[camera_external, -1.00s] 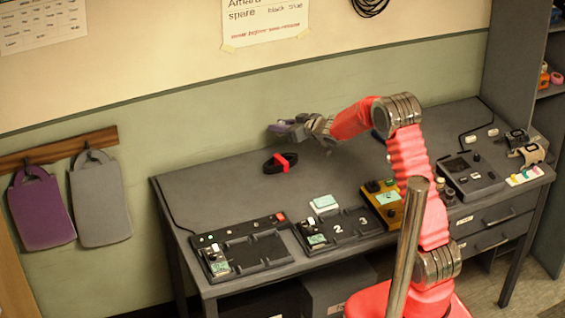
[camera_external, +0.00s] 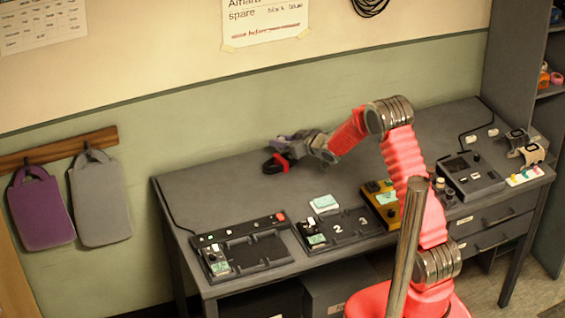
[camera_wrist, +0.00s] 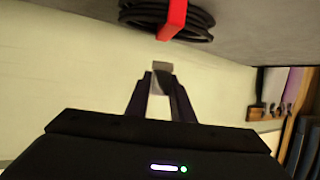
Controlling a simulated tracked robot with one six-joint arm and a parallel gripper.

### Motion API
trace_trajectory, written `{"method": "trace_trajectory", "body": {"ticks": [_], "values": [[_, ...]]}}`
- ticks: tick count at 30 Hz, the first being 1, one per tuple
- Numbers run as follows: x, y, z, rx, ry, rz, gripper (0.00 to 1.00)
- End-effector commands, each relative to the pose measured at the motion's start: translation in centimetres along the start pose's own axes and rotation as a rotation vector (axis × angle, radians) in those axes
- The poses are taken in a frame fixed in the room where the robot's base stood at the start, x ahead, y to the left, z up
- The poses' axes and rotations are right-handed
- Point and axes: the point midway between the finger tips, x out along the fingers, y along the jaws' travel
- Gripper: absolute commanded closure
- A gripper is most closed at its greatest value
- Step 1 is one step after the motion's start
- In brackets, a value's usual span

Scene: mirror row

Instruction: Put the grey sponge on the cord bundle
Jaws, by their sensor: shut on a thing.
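The cord bundle (camera_external: 271,166) is a black coil with a red strap, lying on the grey bench near its back edge. It also shows at the top of the wrist view (camera_wrist: 145,14). My gripper (camera_external: 282,143) is low at the bundle, its fingers overlapping the coil's upper side in the outside view. In the wrist view my gripper (camera_wrist: 161,82) is shut on the small grey sponge (camera_wrist: 162,68), held between the fingertips. There the sponge appears close to the coil with a gap between them. In the outside view the sponge is too small to make out clearly.
A black tray (camera_external: 240,252) and a numbered tray (camera_external: 340,229) stand along the bench front. A yellow device (camera_external: 385,204) and a grey device (camera_external: 472,175) are to the right. The bench left of the bundle is clear. A green-and-cream wall rises behind.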

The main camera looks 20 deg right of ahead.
Motion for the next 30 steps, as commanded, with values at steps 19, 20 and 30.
{"method": "trace_trajectory", "body": {"ticks": [19, 20, 30], "values": [[1.4, 0.0, 3.4, 0.0, 0.001, 0.001, 1.0], [1.4, 0.0, 3.4, 0.0, 0.001, 0.001, 1.0], [1.5, 0.0, 3.6, -0.001, 0.001, 0.001, 0.78]]}}
